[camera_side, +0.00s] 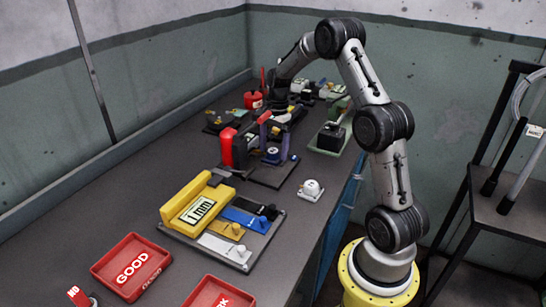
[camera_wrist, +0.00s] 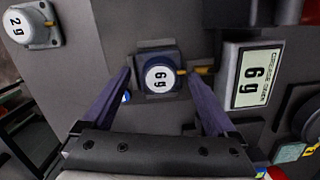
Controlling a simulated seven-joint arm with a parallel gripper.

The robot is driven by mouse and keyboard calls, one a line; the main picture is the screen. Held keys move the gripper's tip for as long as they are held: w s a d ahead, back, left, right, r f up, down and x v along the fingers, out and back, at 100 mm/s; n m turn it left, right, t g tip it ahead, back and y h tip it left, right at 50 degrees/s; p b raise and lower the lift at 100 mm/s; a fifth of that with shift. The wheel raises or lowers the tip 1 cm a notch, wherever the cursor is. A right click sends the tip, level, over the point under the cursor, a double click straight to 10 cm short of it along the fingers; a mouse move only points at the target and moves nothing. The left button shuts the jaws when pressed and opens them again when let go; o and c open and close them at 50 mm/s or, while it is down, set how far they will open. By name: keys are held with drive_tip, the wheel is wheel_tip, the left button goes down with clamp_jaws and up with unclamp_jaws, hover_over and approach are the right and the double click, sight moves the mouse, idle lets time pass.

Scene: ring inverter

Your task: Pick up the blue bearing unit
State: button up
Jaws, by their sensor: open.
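The blue bearing unit (camera_wrist: 161,77) is round and dark blue with a white cap marked "6g". It sits on a dark square base in the wrist view, with a small yellow piece at its right side. It also shows in the side view (camera_side: 271,156), partly hidden by a finger. My gripper (camera_wrist: 159,83) is open, with its two purple fingers on either side of the unit. In the side view my gripper (camera_side: 274,150) reaches down over the unit. I cannot tell whether a finger touches it.
A display reading "6g" (camera_wrist: 252,76) stands right of the unit. A white "2g" unit (camera_wrist: 32,25) sits apart on the bench. A red upright piece (camera_side: 234,150) stands close by. A yellow "1mm" gauge (camera_side: 197,208) and red "GOOD" tray (camera_side: 131,267) are nearer the front.

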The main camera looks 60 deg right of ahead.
clamp_jaws()
idle(0.4)
drive_tip(key=shift+r, duration=0.2)
